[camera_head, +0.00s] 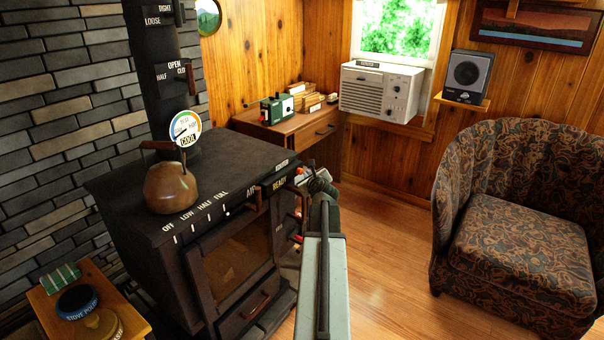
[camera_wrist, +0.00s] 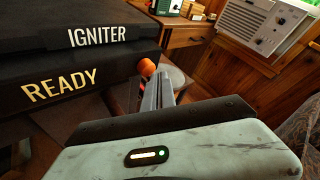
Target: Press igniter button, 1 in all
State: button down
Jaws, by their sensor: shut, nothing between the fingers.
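The black stove (camera_head: 150,240) stands at the left of the head view. Its front right corner bears the white IGNITER label (camera_wrist: 97,36) and the yellow READY label (camera_wrist: 60,85). A round orange igniter button (camera_wrist: 147,67) sticks out from the stove's right side, beside the IGNITER label. My gripper (camera_wrist: 160,82) is shut and empty, its fingertips close beside the button in the wrist view. I cannot tell whether they touch it. In the head view my gripper (camera_head: 306,178) is at the stove's right corner and hides part of that side.
A patterned armchair (camera_head: 520,220) is at the right. The floor (camera_head: 390,260) between is clear.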

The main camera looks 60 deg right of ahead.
jog(key=shift+w, duration=0.6)
dwell(0.7)
dwell(0.4)
jog(key=shift+s, duration=1.05)
jog(key=s, duration=0.5)
dwell(0.5)
